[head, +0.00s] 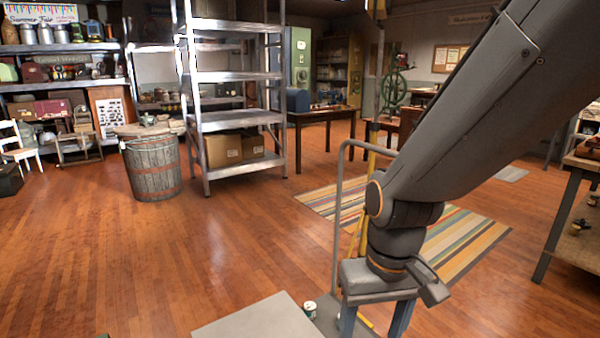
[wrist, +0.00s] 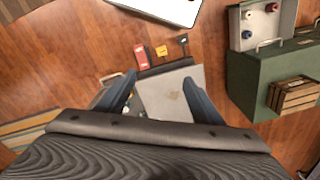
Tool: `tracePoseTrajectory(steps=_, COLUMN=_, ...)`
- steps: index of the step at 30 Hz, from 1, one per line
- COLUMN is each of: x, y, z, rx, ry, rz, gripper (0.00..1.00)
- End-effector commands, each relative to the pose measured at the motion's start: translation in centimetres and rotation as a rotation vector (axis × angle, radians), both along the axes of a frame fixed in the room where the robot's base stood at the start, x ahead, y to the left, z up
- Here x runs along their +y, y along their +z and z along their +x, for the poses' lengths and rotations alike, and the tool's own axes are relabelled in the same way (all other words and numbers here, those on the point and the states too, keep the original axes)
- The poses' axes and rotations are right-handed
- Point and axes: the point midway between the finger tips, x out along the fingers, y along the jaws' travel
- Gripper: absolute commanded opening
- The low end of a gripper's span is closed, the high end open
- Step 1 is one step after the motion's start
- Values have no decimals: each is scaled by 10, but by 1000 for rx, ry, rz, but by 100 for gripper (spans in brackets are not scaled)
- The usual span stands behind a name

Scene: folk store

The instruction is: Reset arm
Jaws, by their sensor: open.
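My arm comes down from the upper right in the head view. My gripper (head: 376,322) points down at the bottom of that view, and its fingertips are cut off by the frame edge. In the wrist view my gripper (wrist: 160,92) has its two blue-grey fingers wide apart, with nothing held between them. A flat grey surface (wrist: 172,95) lies below and between the fingers. It also looks to be the grey slab at the bottom of the head view (head: 258,322).
A wooden barrel (head: 153,168) and metal shelving (head: 237,75) stand back left. A striped rug (head: 465,245) lies right. The wrist view shows a green cabinet (wrist: 262,88) at right and small red (wrist: 141,57) and yellow (wrist: 161,51) items.

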Motion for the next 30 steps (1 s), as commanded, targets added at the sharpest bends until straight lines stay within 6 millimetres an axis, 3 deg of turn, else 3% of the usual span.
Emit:
tracePoseTrajectory(steps=1, x=-8, y=15, z=-3, rx=4, ry=-18, rz=-5, gripper=61)
tracePoseTrajectory(steps=3, x=-17, y=26, z=-5, rx=8, ry=-39, rz=-10, gripper=61)
tracePoseTrajectory(steps=15, x=-64, y=79, z=-18, rx=24, ry=-146, rz=-36, gripper=61)
tracePoseTrajectory(steps=28, x=-76, y=87, z=-21, rx=29, ry=-170, rz=-43, gripper=61)
tracePoseTrajectory(steps=30, x=-75, y=87, z=-21, rx=29, ry=-170, rz=-43, gripper=52)
